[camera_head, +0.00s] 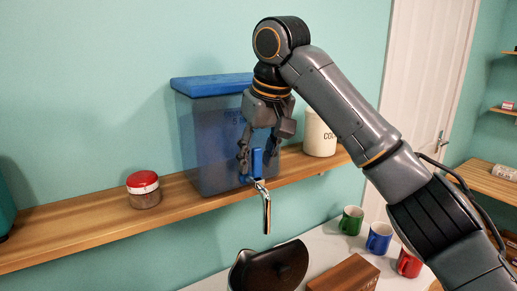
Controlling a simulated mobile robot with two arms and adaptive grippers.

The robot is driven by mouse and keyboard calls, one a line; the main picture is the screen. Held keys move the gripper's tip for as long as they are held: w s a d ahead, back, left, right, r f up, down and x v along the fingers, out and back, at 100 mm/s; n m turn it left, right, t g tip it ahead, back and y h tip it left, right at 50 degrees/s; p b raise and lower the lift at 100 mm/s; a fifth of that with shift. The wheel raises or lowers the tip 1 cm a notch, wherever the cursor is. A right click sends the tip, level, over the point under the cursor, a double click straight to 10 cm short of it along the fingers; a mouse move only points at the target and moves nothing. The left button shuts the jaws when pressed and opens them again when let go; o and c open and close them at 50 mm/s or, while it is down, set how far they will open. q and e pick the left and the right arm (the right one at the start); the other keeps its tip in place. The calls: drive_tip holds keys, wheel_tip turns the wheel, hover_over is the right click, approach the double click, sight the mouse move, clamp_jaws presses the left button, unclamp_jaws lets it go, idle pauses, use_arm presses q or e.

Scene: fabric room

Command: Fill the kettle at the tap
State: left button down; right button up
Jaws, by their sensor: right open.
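A blue see-through water tank (212,140) with a blue lid stands on the wall shelf. Its tap (266,207) has a blue lever (257,162) and a metal spout that points down past the shelf edge. My right gripper (257,167) reaches down at the tap, with its open fingers on either side of the lever; whether they touch it I cannot tell. A dark rounded object (268,268), which looks like the kettle, stands on the white counter below the spout, cut off by the bottom edge. Its opening and any water cannot be seen. My left gripper is not in view.
The wooden shelf (100,223) also holds a red-lidded jar (144,190) and a cream canister (319,135). On the counter are a brown wooden box (346,275) and green (351,220), blue (379,238) and red (409,263) mugs, close to my right arm.

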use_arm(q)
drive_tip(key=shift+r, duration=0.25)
use_arm(e)
drive_tip(key=v, duration=1.2)
drive_tip(key=shift+w, duration=0.15)
